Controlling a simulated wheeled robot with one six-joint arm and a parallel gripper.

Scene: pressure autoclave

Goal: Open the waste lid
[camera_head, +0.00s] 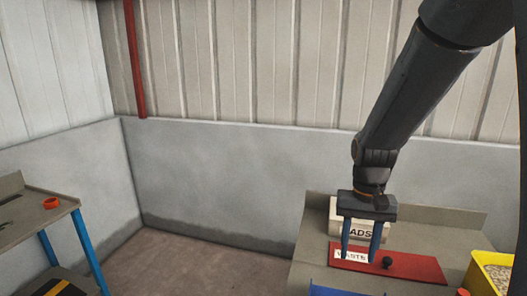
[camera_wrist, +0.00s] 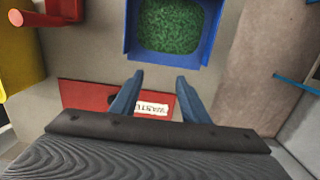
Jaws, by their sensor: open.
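The waste lid (camera_head: 418,267) is a flat red panel lying on the grey bench, with a white WASTE label (camera_head: 351,255) and a round black knob (camera_head: 387,262). In the wrist view the red lid (camera_wrist: 82,94) and its label (camera_wrist: 152,108) show partly behind the fingers. The knob is not clear there; a small dark patch shows beside the left finger. My gripper (camera_head: 361,256) has two blue fingers, spread apart and empty, over the label end of the lid, left of the knob. The fingers (camera_wrist: 160,78) also show in the wrist view. The lid looks flat and closed.
A blue bin (camera_wrist: 128,45) of green granules stands beside the lid. A yellow bin (camera_head: 493,262) stands at the right. A pale block lettered ADS (camera_head: 345,214) is behind the lid.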

